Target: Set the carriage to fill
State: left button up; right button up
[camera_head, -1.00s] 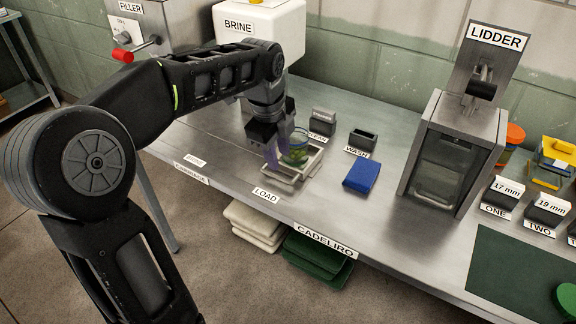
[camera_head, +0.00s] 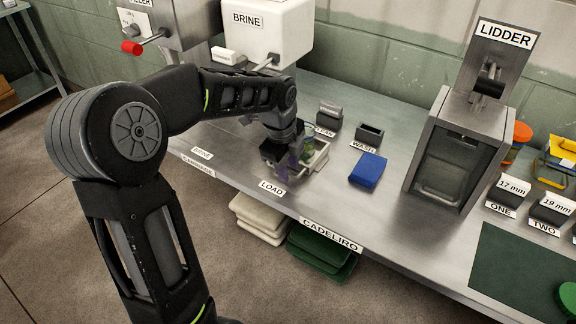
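The carriage (camera_head: 318,164) is a pale metal tray on the bench, just behind the LOAD label (camera_head: 271,188). A glass jar (camera_head: 308,147) with green contents stands in it, partly hidden by my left gripper. My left gripper (camera_head: 283,168) points down at the carriage's left front side, low and close to it. I cannot tell whether it touches the carriage, or how far its fingers are apart. A BRINE label (camera_head: 202,153) lies farther left on the bench edge. The FILLER machine (camera_head: 165,22) is at the upper left. My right gripper is not in view.
The brine tank (camera_head: 285,35) stands behind my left arm. A blue cloth (camera_head: 367,170) and a small dark WASH holder (camera_head: 369,134) lie right of the carriage. The lidder (camera_head: 455,150) stands farther right. The bench front left of LOAD is clear.

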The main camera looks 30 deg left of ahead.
pick_arm(q)
grip_shut()
dwell(0.3)
dwell(1.1)
